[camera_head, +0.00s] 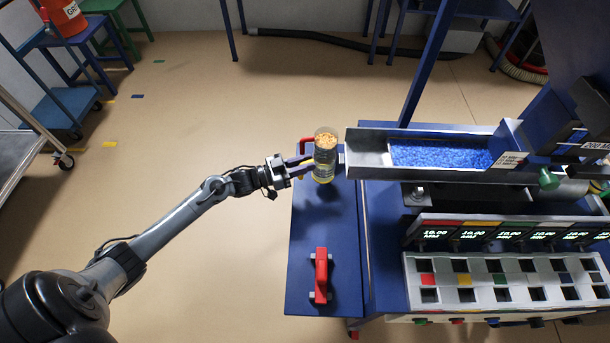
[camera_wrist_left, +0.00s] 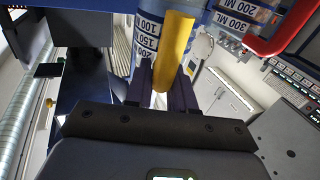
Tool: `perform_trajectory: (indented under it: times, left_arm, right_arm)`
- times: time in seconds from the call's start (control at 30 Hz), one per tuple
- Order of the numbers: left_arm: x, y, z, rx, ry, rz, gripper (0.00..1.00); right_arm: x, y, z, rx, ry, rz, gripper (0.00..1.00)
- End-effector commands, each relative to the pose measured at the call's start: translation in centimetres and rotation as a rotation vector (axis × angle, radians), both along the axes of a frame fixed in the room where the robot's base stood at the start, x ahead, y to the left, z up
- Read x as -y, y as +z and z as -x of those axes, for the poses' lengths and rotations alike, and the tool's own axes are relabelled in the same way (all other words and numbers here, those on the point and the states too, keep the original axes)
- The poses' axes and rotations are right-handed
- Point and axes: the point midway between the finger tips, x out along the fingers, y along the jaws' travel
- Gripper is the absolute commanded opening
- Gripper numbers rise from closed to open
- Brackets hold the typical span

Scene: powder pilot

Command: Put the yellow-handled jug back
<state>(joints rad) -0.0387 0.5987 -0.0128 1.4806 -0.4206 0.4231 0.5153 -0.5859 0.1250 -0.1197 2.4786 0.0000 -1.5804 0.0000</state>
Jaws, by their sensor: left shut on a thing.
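The yellow-handled jug (camera_head: 326,150) is a clear, roughly upright cylinder with orange-brown granules visible at its top. It is over the left part of the blue bench top, beside the left end of the metal trough. My left gripper (camera_head: 303,170) reaches it from the left and is shut on its handle. In the left wrist view, the yellow handle (camera_wrist_left: 174,50) stands between the fingers (camera_wrist_left: 162,92), with millilitre markings behind it. I cannot tell whether the jug touches the bench. My right gripper is not in view.
The metal trough (camera_head: 367,154) holds blue granules. A red handle (camera_head: 321,275) is on the blue bench top (camera_head: 305,225). Displays (camera_head: 505,234) and a white compartment rack (camera_head: 415,268) stand to the right. The floor at left is mostly clear, with a trolley at the edge.

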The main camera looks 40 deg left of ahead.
Motion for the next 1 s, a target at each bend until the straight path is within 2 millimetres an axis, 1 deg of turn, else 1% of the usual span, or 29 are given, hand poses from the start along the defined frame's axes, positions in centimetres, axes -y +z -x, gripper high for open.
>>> perform_trajectory:
  times: [0.13, 0.3, 0.4, 0.73, 0.87, 0.9, 1.0]
  left_arm:
    - [0.0, -1.3, 0.0, 0.001, 0.0, 0.001, 0.0]
    - [0.0, -3.8, -0.1, 0.002, 0.001, 0.0, 0.0]
    - [0.0, -4.8, -0.1, 0.002, 0.001, 0.0, 0.0]
    - [0.0, -4.8, 0.0, 0.001, 0.0, 0.0, 0.0]
    - [0.0, -5.2, 0.0, 0.001, 0.0, 0.0, 0.0]
    - [0.0, -5.1, 0.0, 0.001, 0.0, 0.0, 0.29]
    - [0.0, -5.1, 0.0, 0.001, 0.0, 0.0, 0.45]
  right_arm:
    - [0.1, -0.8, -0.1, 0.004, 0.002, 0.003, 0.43]
    - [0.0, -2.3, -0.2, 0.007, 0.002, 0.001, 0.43]
    - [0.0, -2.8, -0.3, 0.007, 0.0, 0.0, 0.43]
    - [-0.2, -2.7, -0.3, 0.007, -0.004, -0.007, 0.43]
    - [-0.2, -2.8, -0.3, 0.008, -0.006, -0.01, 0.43]
    - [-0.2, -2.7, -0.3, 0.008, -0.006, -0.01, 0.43]
    - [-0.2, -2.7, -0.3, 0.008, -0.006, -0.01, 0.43]
